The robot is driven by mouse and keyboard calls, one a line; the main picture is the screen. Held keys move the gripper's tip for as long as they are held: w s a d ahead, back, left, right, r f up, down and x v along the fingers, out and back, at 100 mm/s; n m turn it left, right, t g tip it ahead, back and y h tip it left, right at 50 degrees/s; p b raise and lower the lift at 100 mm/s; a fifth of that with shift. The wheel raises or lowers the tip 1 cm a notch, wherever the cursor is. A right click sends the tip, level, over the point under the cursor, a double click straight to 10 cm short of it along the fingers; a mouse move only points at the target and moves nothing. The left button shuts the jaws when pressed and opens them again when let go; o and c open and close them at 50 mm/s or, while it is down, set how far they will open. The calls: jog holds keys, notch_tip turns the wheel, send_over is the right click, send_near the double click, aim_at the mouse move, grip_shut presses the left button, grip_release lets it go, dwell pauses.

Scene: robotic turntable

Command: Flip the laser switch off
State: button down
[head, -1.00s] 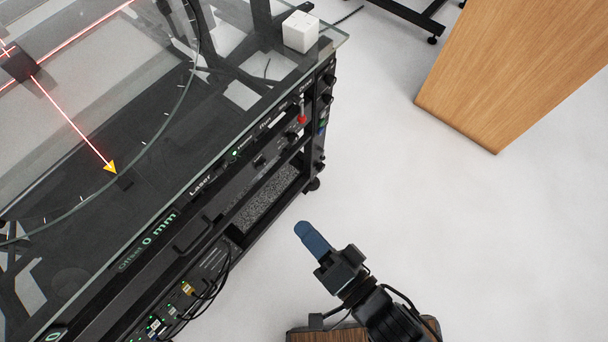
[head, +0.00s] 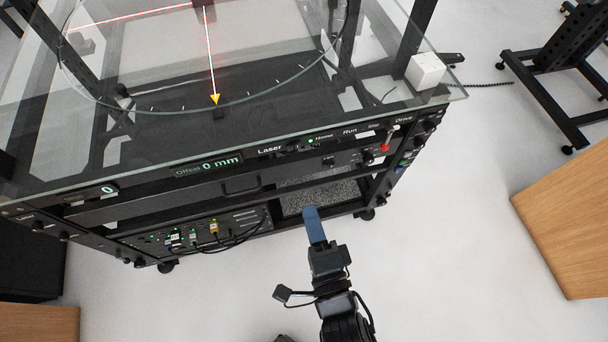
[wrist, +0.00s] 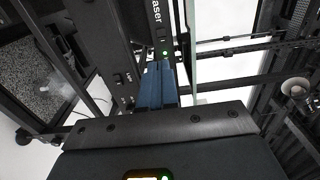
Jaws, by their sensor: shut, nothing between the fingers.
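The laser switch (head: 293,149) is a small dark switch just right of the "Laser" label on the front panel under the glass top. In the wrist view a small dark switch (wrist: 161,35) shows by the end of the partly cut-off "Laser" label, with a green light below it. Red beams cross the table, one ending at a yellow arrow tip (head: 215,99). My gripper (head: 311,212) has blue fingers pressed together and empty. In the head view it is in front of the rack, lower in the picture than the switch. The fingers (wrist: 157,80) also show in the wrist view.
The glass top (head: 130,152) overhangs the front panel. A white cube (head: 425,71) sits on its right corner. Cables (head: 240,232) hang from the lower unit. Wooden furniture (head: 570,215) stands at right; the floor between is clear.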

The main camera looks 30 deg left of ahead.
aim_at(291, 149)
jog(key=b+x, duration=0.1)
jog(key=x, duration=1.2)
jog(key=shift+w+a, duration=0.1)
jog(key=shift+w, duration=0.1)
